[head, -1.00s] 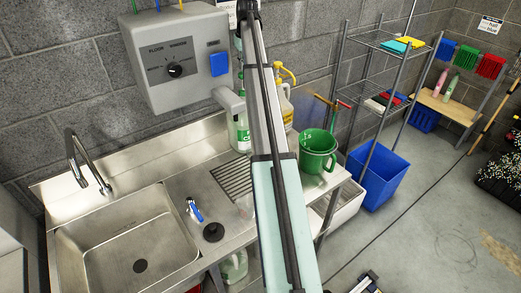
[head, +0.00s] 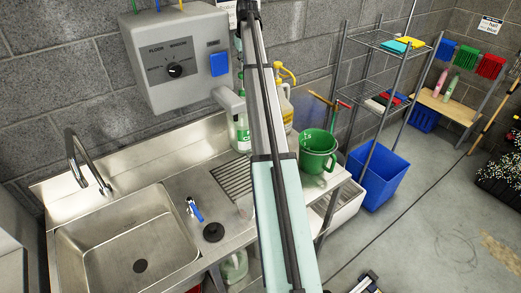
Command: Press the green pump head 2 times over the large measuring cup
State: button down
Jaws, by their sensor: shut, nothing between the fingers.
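A bottle with a green label (head: 242,134) stands at the back of the steel counter, left of my arm. Its top is partly hidden, and I cannot make out a green pump head. A bottle with a yellow pump head (head: 285,72) stands partly behind my arm. A green jug (head: 318,160) stands on the counter right of my arm.
A steel sink (head: 125,235) with a tap (head: 85,165) is at the left. A grey dispenser box (head: 178,60) hangs on the wall above the counter. A blue bin (head: 382,178) and a wire shelf (head: 385,42) stand at the right. The floor at the right is mostly clear.

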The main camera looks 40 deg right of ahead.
jog(key=shift+f, duration=0.15)
jog(key=shift+f+b, duration=0.75)
jog(key=shift+f, duration=1.55)
jog(key=shift+r+p, duration=1)
jog(key=shift+r, duration=1.45)
jog(key=shift+f, duration=0.15)
